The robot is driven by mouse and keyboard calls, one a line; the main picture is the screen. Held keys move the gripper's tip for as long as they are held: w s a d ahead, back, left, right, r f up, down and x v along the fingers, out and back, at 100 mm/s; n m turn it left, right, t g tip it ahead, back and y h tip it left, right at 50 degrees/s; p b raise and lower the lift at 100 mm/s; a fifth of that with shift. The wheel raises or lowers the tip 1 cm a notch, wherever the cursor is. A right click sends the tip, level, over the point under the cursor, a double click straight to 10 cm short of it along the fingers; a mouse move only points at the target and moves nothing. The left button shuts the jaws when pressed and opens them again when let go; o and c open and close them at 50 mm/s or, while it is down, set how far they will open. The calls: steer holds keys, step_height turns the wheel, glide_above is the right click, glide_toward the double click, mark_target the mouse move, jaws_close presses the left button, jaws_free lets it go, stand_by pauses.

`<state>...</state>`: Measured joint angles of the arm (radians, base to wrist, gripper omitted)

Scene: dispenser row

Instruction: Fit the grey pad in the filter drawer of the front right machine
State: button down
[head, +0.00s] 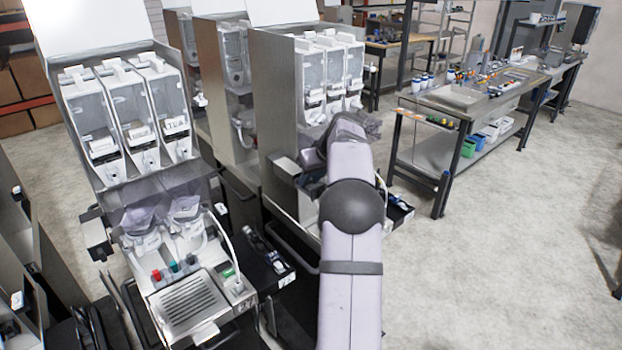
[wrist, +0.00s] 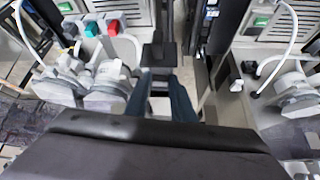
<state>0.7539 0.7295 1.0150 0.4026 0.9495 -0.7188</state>
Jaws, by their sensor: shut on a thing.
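The front right machine (head: 270,110) stands right of centre in the head view, its lower front mostly hidden behind my arm. In the wrist view, my gripper (wrist: 159,76) is in the gap between two machines, its dark fingers close together. A dark grey, square-faced block (wrist: 158,53) is at the fingertips and looks like the grey pad, held there. My gripper and the block are hidden by my arm in the head view. I cannot make out the filter drawer clearly, nor whether the block touches it.
The front left machine (head: 110,120) stands close by, with a dark side tray (head: 268,262) beside it. Another tray (head: 398,212) juts out right of my arm. A workbench (head: 470,100) stands behind. The floor (head: 500,270) at right is clear.

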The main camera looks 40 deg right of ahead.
steer(key=shift+s+a+f+b, duration=0.15)
steer(key=shift+s+f+b, duration=0.05)
steer(key=shift+f, duration=0.5)
steer(key=shift+s+a+f+b, duration=0.1)
steer(key=shift+s+f+b, duration=0.05)
steer(key=shift+f, duration=0.55)
steer(key=c, duration=1.8)
jaws_free()
steer(key=shift+c, duration=0.2)
steer(key=shift+s+d+r, duration=0.15)
steer(key=shift+s+r, duration=0.15)
steer(key=shift+r, duration=0.3)
steer(key=shift+v, duration=0.75)
steer(key=shift+w+r, duration=0.1)
steer(key=shift+r, duration=0.1)
steer(key=o, duration=0.6)
steer(key=shift+r, duration=0.15)
steer(key=shift+c, duration=0.2)
steer(key=shift+d, duration=0.1)
